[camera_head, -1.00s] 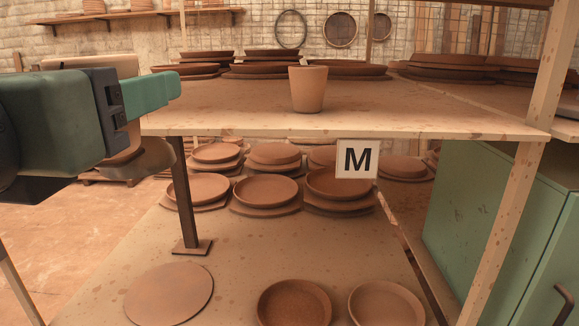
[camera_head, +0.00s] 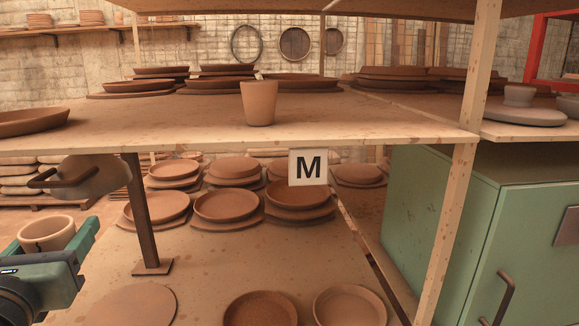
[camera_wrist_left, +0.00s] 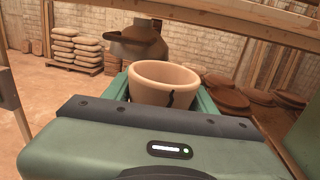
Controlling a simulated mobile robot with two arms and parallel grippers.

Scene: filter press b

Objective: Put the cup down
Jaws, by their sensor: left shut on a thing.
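My left gripper (camera_head: 62,246) is at the lower left of the head view, shut on a tan clay cup (camera_head: 46,233). The cup is upright with its open rim up. In the left wrist view the cup (camera_wrist_left: 163,84) sits between the two green fingers and has a dark crack-like mark on its side. Its base is hidden there. The gripper is beside the lower shelf's left edge, below the level of the upper shelf board (camera_head: 330,125). My right gripper is not in view.
Another clay cup (camera_head: 259,103) stands on the upper shelf near plate stacks. The lower shelf (camera_head: 230,262) holds several plates, with bare board in the middle. A metal post (camera_head: 147,215) and a hanging lamp-like fitting (camera_head: 90,180) are close to the gripper. A green cabinet (camera_head: 440,225) stands right.

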